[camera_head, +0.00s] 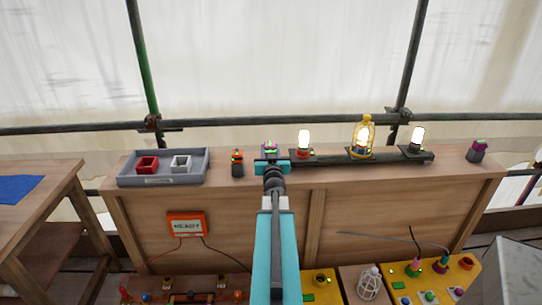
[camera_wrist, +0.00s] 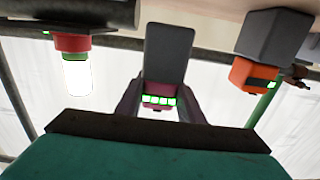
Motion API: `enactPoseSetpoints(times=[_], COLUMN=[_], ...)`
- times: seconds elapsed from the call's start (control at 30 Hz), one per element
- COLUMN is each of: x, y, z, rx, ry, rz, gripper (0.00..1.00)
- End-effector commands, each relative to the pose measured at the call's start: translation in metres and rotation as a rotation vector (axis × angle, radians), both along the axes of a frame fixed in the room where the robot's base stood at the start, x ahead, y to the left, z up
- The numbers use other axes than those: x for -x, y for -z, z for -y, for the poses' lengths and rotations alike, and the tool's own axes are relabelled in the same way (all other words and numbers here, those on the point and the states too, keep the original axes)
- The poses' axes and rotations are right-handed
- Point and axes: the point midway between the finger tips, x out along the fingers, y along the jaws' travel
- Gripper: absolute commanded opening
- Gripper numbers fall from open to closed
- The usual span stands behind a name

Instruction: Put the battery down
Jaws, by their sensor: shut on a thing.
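My gripper (camera_head: 272,166) is above the near edge of the wooden bench in the head view. It is shut on a battery (camera_head: 269,148) with a purple end and lit green bars. In the wrist view the battery's dark grey body (camera_wrist: 167,55) sticks out between the fingers (camera_wrist: 160,103), with green bars near the grip. Whether its far end touches the bench or rail is not clear. An orange-topped battery (camera_head: 237,163) stands just left of it in the head view, and at the right in the wrist view (camera_wrist: 255,75). Another purple-topped battery (camera_head: 477,151) stands at the bench's right end.
A dark rail (camera_head: 393,159) carries a red-based lamp (camera_head: 303,144), a yellow caged lamp (camera_head: 363,137) and another lit lamp (camera_head: 416,139). A grey tray (camera_head: 196,171) holds a red and a white box. Bare bench top (camera_head: 453,165) lies right of the rail.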

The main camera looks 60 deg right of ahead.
Motion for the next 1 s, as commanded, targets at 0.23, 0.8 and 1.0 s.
enactPoseSetpoints(times=[0.23, 0.8, 1.0], x=[0.0, -0.001, 0.0], y=[0.0, 0.027, 0.036], z=[0.001, 0.01, 0.01], rx=[0.001, -0.001, 0.001], ry=[0.0, 0.0, 0.0], rz=[0.001, 0.001, 0.001], gripper=[0.0, 0.0, 0.0])
